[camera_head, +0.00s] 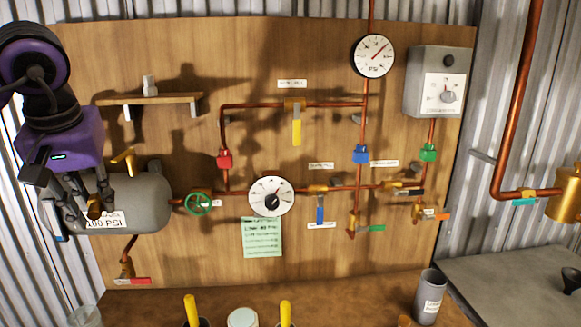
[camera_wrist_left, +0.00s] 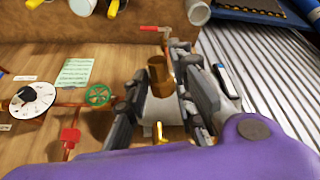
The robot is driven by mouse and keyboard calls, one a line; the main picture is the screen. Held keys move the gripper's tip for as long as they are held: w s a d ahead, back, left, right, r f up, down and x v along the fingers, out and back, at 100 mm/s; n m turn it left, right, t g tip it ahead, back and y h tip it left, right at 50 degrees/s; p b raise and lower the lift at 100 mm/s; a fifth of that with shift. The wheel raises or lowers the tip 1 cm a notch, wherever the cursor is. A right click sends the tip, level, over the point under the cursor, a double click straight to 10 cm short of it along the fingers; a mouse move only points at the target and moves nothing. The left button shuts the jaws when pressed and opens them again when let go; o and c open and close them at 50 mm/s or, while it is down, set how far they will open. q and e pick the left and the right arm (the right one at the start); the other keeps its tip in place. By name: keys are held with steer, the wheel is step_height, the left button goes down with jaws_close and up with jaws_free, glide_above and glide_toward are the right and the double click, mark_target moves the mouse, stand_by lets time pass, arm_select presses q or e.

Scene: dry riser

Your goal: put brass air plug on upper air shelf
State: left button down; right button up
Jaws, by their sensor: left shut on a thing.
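The brass air plug (camera_head: 95,208) is a short brass cylinder between the fingers of my left gripper (camera_head: 90,205). It also shows upright in the left wrist view (camera_wrist_left: 159,75), with grey finger links on both sides. My left gripper is shut on it, in front of the grey air tank at the left. The upper air shelf (camera_head: 178,98) is a small wooden ledge on the board, above and to the right of this gripper. A small pale grey fitting (camera_head: 150,86) stands near its middle. My right gripper is not in view.
The grey tank (camera_head: 150,200) has a yellow-brass handle (camera_head: 124,160) on top. Copper pipes, valves and gauges fill the board to the right. A green handwheel (camera_head: 198,201) sits beside the tank. The shelf has bare room either side of its fitting.

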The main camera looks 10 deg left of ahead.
arm_select(q)
steer(key=w+d+f+m+h, duration=0.15)
steer(key=w+d+f, duration=0.25)
steer(key=d+f, duration=0.5)
steer(key=w+d+f+m+h, duration=0.1)
steer(key=d+f+m, duration=0.4)
steer(key=d+f, duration=0.6)
steer(key=d, duration=0.4)
steer(key=shift+w+d+f+t, duration=0.15)
steer(key=shift+d+f+t, duration=0.15)
steer(key=shift+d+f, duration=0.1)
